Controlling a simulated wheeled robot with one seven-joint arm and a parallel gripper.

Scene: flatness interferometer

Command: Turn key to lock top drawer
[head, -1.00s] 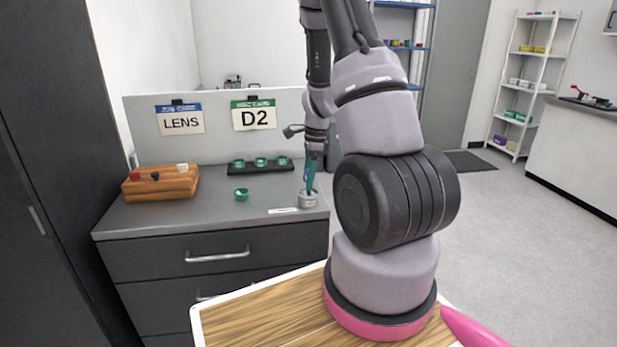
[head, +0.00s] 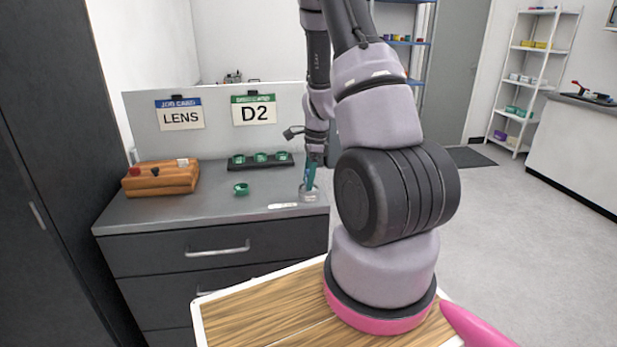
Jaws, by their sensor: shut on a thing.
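My gripper (head: 310,187) points down at the right end of the cabinet top, its teal fingers close together. Its tips meet a small grey round fitting (head: 309,196), which looks like the lock. The key is too small and too covered by the fingers to make out; the thing between the jaws is there. The top drawer (head: 175,255) with its silver handle (head: 217,248) is flush with the dark cabinet front. A small pale label (head: 283,206) lies left of the fitting.
A green cup-like part (head: 241,189) stands mid-counter. A back panel carries LENS (head: 180,115) and D2 (head: 254,111) cards. The counter's front middle is clear.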

